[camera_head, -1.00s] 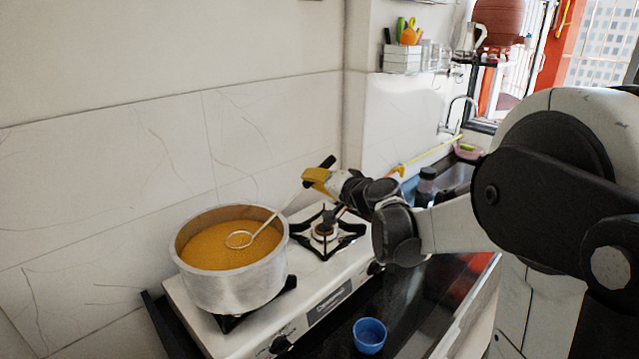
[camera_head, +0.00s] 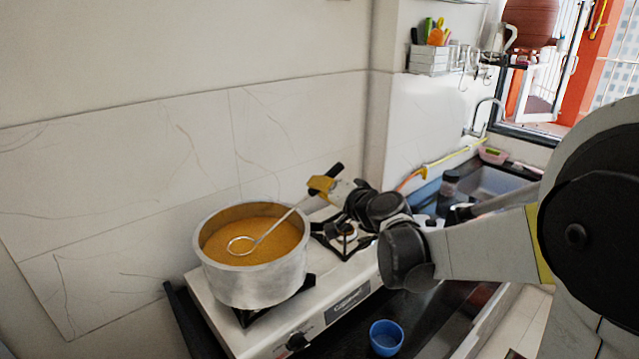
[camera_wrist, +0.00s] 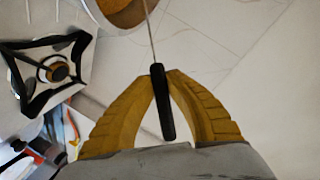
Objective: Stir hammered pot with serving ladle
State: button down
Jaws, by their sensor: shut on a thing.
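The hammered pot (camera_head: 258,279), silver and full of orange-brown liquid, stands on the left burner of the stove. The serving ladle (camera_head: 275,229) has a thin metal shaft and a black handle; its round bowl end lies at the liquid's surface, left of the pot's middle. My gripper (camera_head: 322,187) is shut on the ladle near its black handle, up and to the right of the pot. In the wrist view the yellow fingers close around the black handle (camera_wrist: 162,100), and the shaft runs up to the pot (camera_wrist: 122,12), which is mostly cut off.
The white stove (camera_head: 240,340) has a bare right burner (camera_head: 343,236) under my gripper. A blue cup (camera_head: 386,337) stands on the dark counter in front. A dark bottle (camera_head: 449,187) is near the sink at right. A tiled wall rises behind.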

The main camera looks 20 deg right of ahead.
jog(key=shift+d+r+p, duration=0.55)
jog(key=shift+r+p, duration=1.05)
jog(key=shift+r, duration=0.5)
jog(key=shift+d+r+p, duration=0.55)
jog(key=shift+r+p, duration=1.1)
jog(key=shift+r, duration=0.5)
jog(key=shift+d+r+p, duration=0.55)
jog(key=shift+r+p, duration=1.05)
jog(key=shift+r, duration=0.5)
